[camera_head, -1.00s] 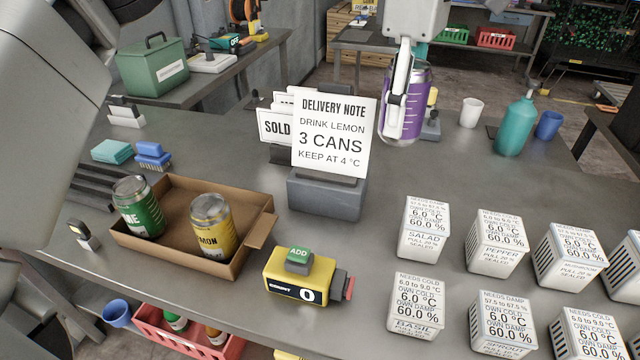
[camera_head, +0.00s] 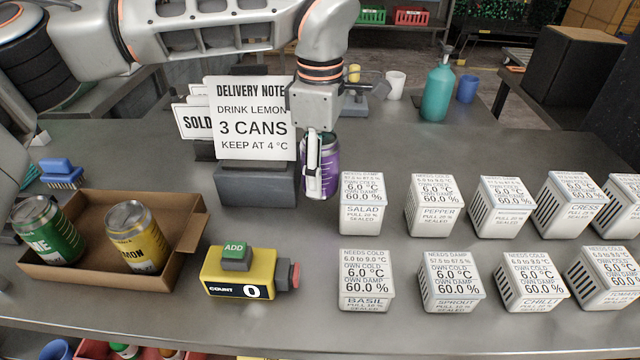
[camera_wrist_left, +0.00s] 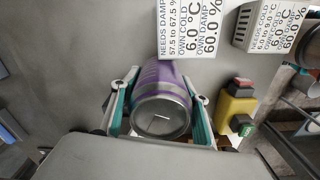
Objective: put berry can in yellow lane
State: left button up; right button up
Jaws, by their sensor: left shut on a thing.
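The purple berry can (camera_head: 328,170) is held upright in my left gripper (camera_head: 318,172), just right of the delivery note stand. In the left wrist view the can (camera_wrist_left: 162,108) shows its metal end between the two fingers of the gripper (camera_wrist_left: 160,100), which are shut on its sides. I cannot tell whether its base touches the table. Part of the can is hidden behind a finger in the head view. No yellow lane can be made out. My right gripper is not in view.
A cardboard tray (camera_head: 190,235) holds a green can (camera_head: 45,232) and a yellow lemon can (camera_head: 135,237). The delivery note stand (camera_head: 255,188) is close left of the held can. A yellow counter (camera_head: 240,285) reads 0. Several white boxes (camera_head: 361,205) fill the right side.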

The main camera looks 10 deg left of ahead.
pick_arm(q)
jog(key=shift+f, duration=1.8)
jog(key=o, duration=1.4)
jog(key=shift+f, duration=0.15)
